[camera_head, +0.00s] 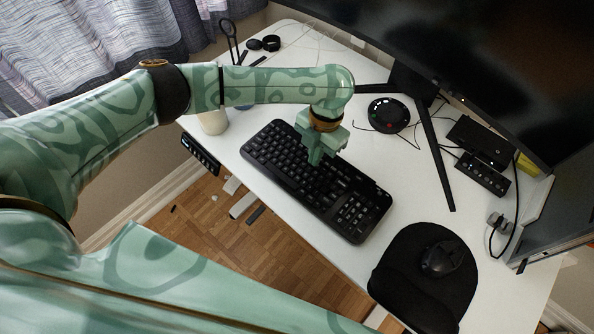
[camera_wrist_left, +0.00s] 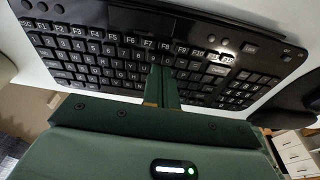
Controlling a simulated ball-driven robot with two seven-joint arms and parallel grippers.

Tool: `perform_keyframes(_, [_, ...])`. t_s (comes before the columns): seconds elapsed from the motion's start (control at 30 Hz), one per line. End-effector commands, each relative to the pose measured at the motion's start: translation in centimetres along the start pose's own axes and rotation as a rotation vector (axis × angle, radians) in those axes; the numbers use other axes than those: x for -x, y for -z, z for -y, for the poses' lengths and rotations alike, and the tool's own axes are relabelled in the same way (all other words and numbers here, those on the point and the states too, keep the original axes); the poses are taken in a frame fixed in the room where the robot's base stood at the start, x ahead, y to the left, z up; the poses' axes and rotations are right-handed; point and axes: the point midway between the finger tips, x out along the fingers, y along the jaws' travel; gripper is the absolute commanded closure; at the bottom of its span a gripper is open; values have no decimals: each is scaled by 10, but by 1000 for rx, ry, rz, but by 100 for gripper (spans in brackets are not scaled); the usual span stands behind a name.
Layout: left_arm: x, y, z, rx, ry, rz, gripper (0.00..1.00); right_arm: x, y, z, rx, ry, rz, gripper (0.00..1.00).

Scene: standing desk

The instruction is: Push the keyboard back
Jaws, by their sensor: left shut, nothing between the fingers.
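The black keyboard (camera_head: 345,204) lies on the white desk, slanting from upper left to lower right in the head view, near the desk's front edge. My left gripper (camera_head: 315,160) is over the middle of the keyboard with its fingers pointing down, shut and empty. In the left wrist view the keyboard (camera_wrist_left: 110,62) spans the upper part, and the shut fingers (camera_wrist_left: 163,75) overlap its middle keys. Whether the fingertips touch the keys I cannot tell. My right gripper is not in view.
A black monitor (camera_head: 440,40) on a stand is behind the keyboard. A round black device (camera_head: 388,115) with cables sits between them. A mouse (camera_head: 440,258) rests on a black mat (camera_head: 405,275) at the right. A white cup (camera_head: 213,121) stands left of the keyboard.

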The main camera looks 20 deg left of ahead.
Motion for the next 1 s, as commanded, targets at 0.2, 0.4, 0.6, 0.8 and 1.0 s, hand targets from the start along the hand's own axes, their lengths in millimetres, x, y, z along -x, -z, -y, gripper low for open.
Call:
perform_keyframes(0.2, [-8, 45, 0, -1, 1, -1, 100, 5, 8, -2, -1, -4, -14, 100])
perform_keyframes(0.4, [-23, 59, 0, 1, 1, -2, 100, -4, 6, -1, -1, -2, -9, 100])
perform_keyframes(0.6, [-28, 58, 1, 1, 1, -2, 100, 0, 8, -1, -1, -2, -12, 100])
perform_keyframes(0.8, [-31, 59, 1, 1, 1, -6, 100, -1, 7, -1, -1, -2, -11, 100])
perform_keyframes(1.0, [-32, 53, 2, 3, 1, -9, 100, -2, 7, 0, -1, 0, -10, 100])
